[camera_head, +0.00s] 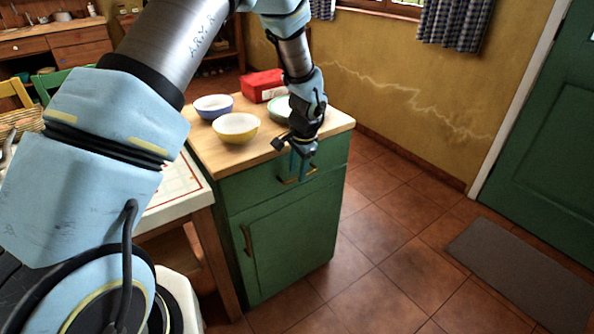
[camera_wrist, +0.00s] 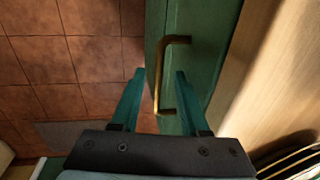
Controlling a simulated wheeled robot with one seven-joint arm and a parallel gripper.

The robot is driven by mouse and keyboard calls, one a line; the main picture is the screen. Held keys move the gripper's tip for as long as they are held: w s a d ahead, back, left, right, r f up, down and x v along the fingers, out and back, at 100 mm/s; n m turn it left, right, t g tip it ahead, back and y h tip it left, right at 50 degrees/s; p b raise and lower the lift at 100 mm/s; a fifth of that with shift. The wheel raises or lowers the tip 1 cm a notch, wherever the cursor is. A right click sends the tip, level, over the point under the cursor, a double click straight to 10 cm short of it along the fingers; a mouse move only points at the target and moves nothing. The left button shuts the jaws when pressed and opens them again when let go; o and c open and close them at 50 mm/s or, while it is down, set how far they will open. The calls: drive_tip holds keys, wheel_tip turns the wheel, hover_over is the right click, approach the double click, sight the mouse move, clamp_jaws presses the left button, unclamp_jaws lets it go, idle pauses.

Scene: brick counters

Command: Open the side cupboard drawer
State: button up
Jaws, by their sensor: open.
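The green side cupboard (camera_head: 295,240) has a wooden top and a drawer (camera_head: 250,192) above a door. The drawer front looks flush with the cupboard, so it appears closed. Its brass bar handle (camera_wrist: 158,80) stands out from the green front in the wrist view. In the head view the handle (camera_head: 290,179) is partly hidden by my gripper (camera_head: 299,163), which points down in front of the drawer. In the wrist view my gripper (camera_wrist: 160,74) is open, with a teal finger on either side of the handle bar. I cannot tell whether either finger touches it.
A table (camera_head: 180,190) stands close at the left.

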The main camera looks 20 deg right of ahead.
drive_tip(key=shift+f, duration=0.45)
clamp_jaws()
idle(1.2)
